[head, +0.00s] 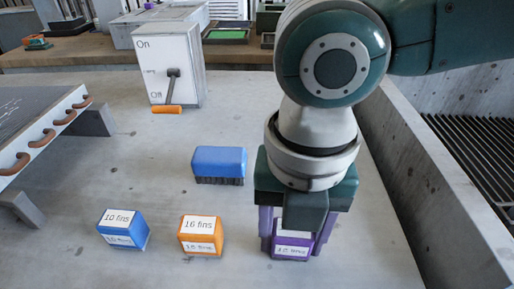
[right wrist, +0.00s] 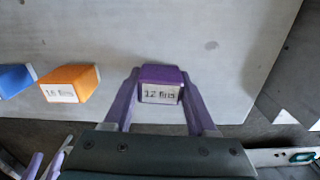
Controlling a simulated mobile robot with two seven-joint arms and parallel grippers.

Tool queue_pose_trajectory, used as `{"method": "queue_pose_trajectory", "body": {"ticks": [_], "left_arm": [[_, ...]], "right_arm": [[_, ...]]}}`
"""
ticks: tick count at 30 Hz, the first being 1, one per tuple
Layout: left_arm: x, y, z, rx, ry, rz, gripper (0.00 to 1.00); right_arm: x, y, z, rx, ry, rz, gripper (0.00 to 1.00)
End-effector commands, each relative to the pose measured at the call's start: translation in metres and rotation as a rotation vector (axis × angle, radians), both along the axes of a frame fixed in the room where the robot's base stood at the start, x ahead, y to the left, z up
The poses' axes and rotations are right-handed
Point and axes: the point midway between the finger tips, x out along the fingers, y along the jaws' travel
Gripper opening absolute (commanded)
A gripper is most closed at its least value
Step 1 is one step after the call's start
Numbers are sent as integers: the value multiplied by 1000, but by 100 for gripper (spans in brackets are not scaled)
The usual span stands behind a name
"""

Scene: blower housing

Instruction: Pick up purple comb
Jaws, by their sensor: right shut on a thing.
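The purple comb (head: 292,252) is a small block with a white label, near the front of the grey table. In the right wrist view the label on the purple comb (right wrist: 161,94) reads "12 fins". My right gripper (head: 293,240) points down over it, with one purple finger on each side. The fingers are shut on the comb, and the right wrist view shows them against its two sides. The gripper hides part of the comb's top in the head view. I cannot tell whether the comb touches the table. My left gripper is not seen in the head view.
An orange block (head: 201,235) labelled "16 fins" and a blue block (head: 123,229) labelled "10 fins" stand to the left. A blue brush-like block (head: 219,164) lies behind. An On/Off switch box (head: 177,65) and a finned unit with copper bends (head: 40,125) stand farther off. A raised wall (head: 430,180) bounds the right.

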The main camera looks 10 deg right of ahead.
Motion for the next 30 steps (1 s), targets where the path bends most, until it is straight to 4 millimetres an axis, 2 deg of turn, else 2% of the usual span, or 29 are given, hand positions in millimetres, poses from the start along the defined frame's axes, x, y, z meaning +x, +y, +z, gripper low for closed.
{"method": "queue_pose_trajectory", "body": {"ticks": [1, 6, 8, 16, 20, 26, 30], "left_arm": [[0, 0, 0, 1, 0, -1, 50], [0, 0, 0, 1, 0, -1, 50], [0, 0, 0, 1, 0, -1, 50], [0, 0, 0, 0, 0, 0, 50], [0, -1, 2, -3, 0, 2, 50], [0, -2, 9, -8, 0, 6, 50], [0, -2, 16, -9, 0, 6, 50]], "right_arm": [[0, 0, 0, 0, 0, 0, 24], [0, 0, 0, 0, 0, 0, 5], [0, 0, 0, 0, 0, 0, 0], [0, 0, 2, 1, 0, 0, 0], [1, 0, 11, 1, -1, -1, 0], [1, 1, 48, 3, -4, 1, 0], [2, 0, 90, 3, -6, 1, 0]]}}
